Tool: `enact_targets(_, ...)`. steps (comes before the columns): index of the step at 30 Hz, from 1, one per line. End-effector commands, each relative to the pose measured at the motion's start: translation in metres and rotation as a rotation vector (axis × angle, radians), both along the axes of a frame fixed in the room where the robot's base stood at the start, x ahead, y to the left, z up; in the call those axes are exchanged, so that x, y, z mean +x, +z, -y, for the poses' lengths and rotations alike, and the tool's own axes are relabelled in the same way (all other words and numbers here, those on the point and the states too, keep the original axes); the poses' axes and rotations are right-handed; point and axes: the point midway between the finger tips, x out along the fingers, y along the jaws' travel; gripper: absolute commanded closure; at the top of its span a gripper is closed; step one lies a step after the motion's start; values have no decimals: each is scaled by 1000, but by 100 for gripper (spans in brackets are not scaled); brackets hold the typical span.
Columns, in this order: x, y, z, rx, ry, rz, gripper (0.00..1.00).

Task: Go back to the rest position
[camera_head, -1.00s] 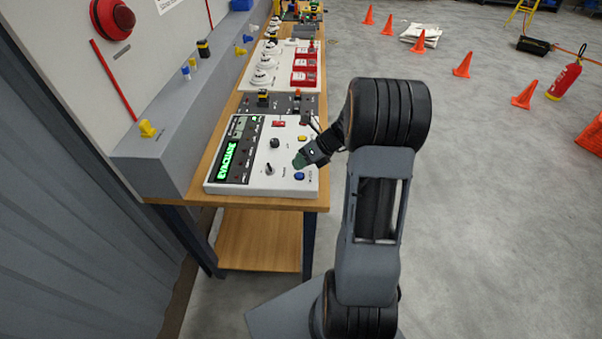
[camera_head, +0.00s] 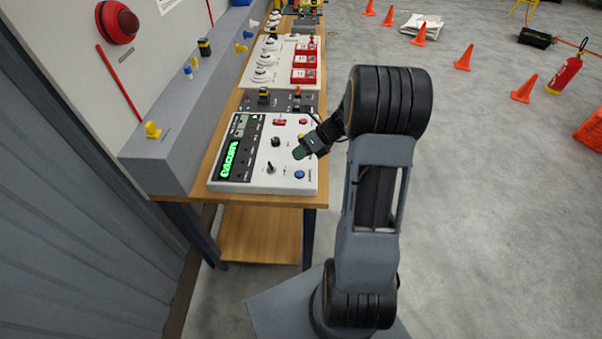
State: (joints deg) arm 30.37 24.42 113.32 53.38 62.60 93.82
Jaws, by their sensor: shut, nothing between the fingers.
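I cannot tell how far above the panel the fingertips are. The panel lies on the near end of the wooden bench (camera_head: 283,201) and has a dark display with green lettering (camera_head: 230,158). A black knob (camera_head: 275,140), a lever (camera_head: 270,168), a blue button (camera_head: 299,174) and a red switch (camera_head: 279,122) show on it. My arm rises from the lower right and bends toward the panel.
A grey ledge and wall with a red alarm (camera_head: 117,22) stand left of the bench. Further boards with red boxes (camera_head: 304,61) lie beyond the panel. Orange cones (camera_head: 524,89) and a red extinguisher (camera_head: 566,73) stand at the far right.

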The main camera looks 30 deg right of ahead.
Motion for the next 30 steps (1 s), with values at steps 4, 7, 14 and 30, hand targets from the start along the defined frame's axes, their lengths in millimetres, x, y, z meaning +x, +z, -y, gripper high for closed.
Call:
enact_targets(4,0,0,0,0,0,0,100)
enact_targets(7,0,0,0,0,0,0,100)
enact_targets(14,0,-1,1,-36,71,67,100)
enact_targets(30,-115,45,-34,-708,1792,761,100)
